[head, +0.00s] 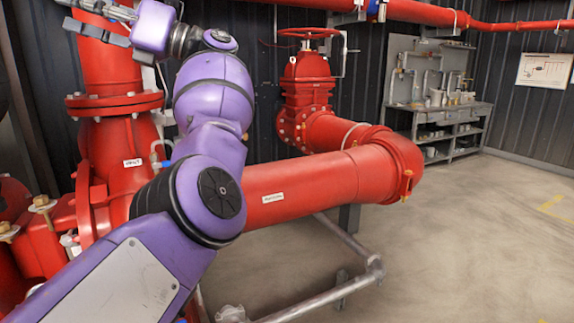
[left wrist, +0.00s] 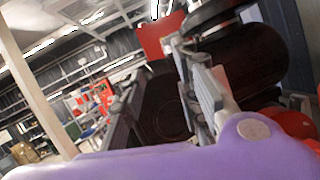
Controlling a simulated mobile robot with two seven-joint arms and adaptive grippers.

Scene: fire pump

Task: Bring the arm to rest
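My left arm, in purple, rises from the lower left of the head view and bends up to the upper left. Its left gripper (head: 103,20) is at the top left edge, in front of the upright red pipe (head: 105,65). The left wrist view shows its grey fingers (left wrist: 165,105) spread apart. Behind the gap is a dark round shape that I cannot identify; nothing appears gripped. My right gripper is in neither view.
A large red horizontal pipe (head: 305,188) runs behind my arm to an elbow (head: 398,165). A red valve with a handwheel (head: 308,33) stands behind it. A grey metal rail (head: 325,298) lies low in front. A workbench (head: 447,125) stands at the back. The floor at right is clear.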

